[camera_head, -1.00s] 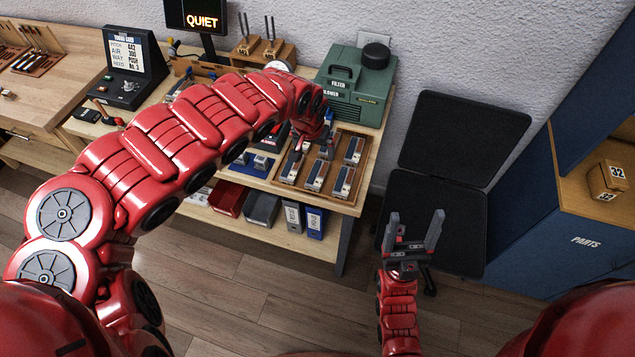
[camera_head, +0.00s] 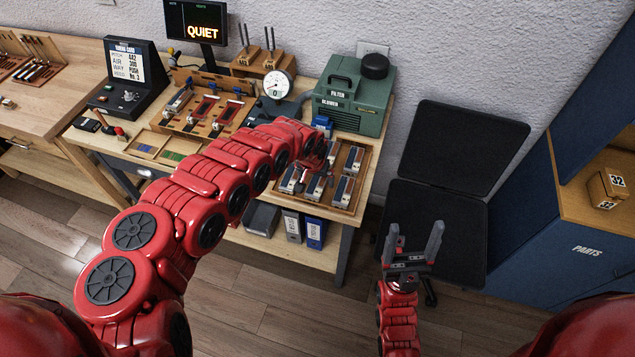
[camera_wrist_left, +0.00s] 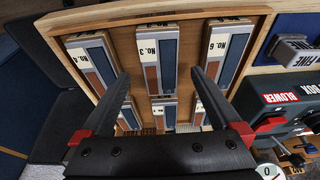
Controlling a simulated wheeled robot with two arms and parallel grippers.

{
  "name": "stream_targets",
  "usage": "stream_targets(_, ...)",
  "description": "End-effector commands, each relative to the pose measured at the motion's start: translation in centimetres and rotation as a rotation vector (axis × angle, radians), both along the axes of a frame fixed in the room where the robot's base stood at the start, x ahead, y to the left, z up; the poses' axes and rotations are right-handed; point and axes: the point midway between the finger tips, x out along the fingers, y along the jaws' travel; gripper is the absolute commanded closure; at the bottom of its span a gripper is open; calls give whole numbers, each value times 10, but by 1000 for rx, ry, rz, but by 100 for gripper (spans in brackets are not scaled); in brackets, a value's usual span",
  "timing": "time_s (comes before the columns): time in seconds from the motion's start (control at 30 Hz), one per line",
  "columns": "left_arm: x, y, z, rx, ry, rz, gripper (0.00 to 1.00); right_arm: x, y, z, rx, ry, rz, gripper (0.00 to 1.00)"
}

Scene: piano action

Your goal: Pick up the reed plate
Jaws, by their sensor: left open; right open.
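Several blocks with white number labels and brown and grey strips, apparently the reed plates, lie in a wooden tray (camera_head: 370,168). In the left wrist view the block labelled No. 3 (camera_wrist_left: 158,48) lies in the middle of the far row, between No. 6 (camera_wrist_left: 228,50) and another block (camera_wrist_left: 92,58) partly covered by a finger. My left gripper (camera_wrist_left: 160,74) is open and empty over the tray, its fingers on either side of No. 3 in the picture; its height above it is unclear. My right gripper (camera_head: 415,230) is open and empty, away from the tray.
A green blower box (camera_head: 350,95) stands behind the tray, with a round gauge (camera_head: 278,84) to its left. A card on the black console (camera_head: 126,60) appears to read No. 3. An open black case (camera_head: 465,145) is right of the bench.

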Motion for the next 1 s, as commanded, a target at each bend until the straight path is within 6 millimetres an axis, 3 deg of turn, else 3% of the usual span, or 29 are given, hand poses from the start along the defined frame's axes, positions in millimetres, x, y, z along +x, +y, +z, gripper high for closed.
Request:
stream_targets(0.23, 4, -3, -20, -3, 2, 0, 2, 0, 0, 3, 0, 0, 0, 26)
stream_targets(0.57, 6, -2, -22, 1, -1, 0, 2, 0, 0, 3, 0, 0, 0, 26)
stream_targets(1.0, 6, -2, -22, 0, -1, 1, 81, 0, 0, 3, 0, 0, 0, 26)
